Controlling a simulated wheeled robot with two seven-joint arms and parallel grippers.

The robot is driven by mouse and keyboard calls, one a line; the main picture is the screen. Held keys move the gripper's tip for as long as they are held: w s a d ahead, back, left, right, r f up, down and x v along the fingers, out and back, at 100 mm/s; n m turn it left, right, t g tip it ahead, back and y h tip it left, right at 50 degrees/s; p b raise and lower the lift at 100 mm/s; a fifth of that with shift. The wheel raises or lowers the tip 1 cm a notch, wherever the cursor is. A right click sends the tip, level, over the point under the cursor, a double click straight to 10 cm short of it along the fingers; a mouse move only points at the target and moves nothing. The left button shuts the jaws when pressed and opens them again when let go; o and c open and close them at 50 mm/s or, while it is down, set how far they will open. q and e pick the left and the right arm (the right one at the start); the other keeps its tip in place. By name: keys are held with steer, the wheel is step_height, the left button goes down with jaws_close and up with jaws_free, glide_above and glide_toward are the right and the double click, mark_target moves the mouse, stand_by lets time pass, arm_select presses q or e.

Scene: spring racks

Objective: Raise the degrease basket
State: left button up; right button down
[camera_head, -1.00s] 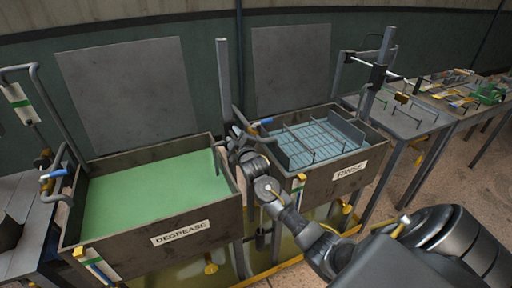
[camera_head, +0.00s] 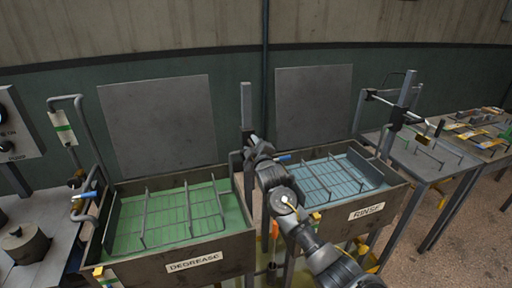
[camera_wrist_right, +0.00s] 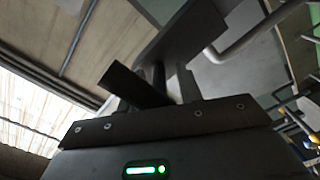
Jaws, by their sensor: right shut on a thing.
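The degrease basket (camera_head: 165,218), a wire rack, shows in the degrease tank (camera_head: 195,266). Its upright bars stand above the green liquid, and its wire floor shows near the surface. My right gripper (camera_head: 250,143) is at the grey post (camera_head: 246,100) between the two tanks. It is shut on a dark handle piece by that post, seen close up in the right wrist view (camera_wrist_right: 158,72). My wrist hides part of the handle in the head view. My left gripper is out of view.
The rinse tank (camera_head: 366,211) stands to the right with its own wire basket (camera_head: 325,180). Beyond it is a grey table (camera_head: 428,169) with racks. A bent pipe (camera_head: 87,130) rises at the degrease tank's left. Flat panels stand behind both tanks.

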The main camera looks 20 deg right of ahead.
steer(key=c, duration=1.1)
jaws_free()
steer(key=shift+r, duration=0.4)
steer(key=shift+o, duration=0.2)
steer(key=shift+a, duration=0.1)
steer(key=shift+f, duration=0.1)
steer(key=shift+s+f, duration=0.15)
steer(key=shift+s, duration=0.4)
steer(key=s+b, duration=0.3)
steer(key=s, duration=0.6)
steer(key=shift+s, duration=0.35)
